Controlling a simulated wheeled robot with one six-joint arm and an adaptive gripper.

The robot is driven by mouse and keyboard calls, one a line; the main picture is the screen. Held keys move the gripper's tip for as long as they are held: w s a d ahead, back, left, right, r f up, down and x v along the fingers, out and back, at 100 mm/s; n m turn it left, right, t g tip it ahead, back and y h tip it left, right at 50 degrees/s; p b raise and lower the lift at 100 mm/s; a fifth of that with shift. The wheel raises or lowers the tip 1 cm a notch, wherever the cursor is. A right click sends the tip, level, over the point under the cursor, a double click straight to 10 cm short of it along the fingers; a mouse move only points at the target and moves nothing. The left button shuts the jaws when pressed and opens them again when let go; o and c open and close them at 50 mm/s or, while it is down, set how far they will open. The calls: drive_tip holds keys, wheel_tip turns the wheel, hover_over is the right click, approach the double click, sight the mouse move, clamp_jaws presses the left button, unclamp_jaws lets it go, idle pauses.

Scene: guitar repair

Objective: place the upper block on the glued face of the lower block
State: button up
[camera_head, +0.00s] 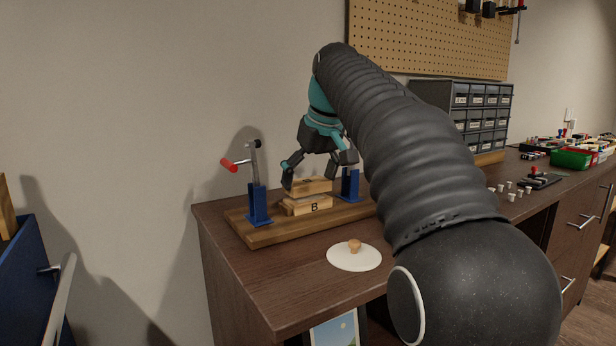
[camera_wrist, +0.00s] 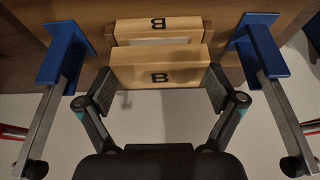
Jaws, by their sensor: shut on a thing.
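The upper block (camera_head: 313,186), pale wood with a dark B on its side in the wrist view (camera_wrist: 160,72), is between the fingers of my gripper (camera_head: 317,174). The fingers are shut on its two ends, as the wrist view of my gripper (camera_wrist: 160,84) shows. The lower block (camera_head: 308,206), also pale wood marked B, sits on the wooden base right under the upper block. It shows behind the upper block in the wrist view (camera_wrist: 135,27). A pale strip shows between them there; I cannot tell whether the blocks touch. The glued face is mostly hidden.
Blue clamp posts (camera_head: 258,206) with red-handled levers stand on both sides of the blocks on a wooden base board (camera_head: 262,236). A white disc (camera_head: 345,260) with a wooden knob lies in front. Grey drawers (camera_head: 485,98) stand at the back right.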

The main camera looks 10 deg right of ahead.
drive_tip(key=shift+f+b, duration=0.45)
drive_tip(key=shift+f, duration=0.3)
idle(0.5)
drive_tip(key=o, duration=0.9)
drive_tip(key=shift+r, duration=0.15)
drive_tip(key=v, duration=1.2)
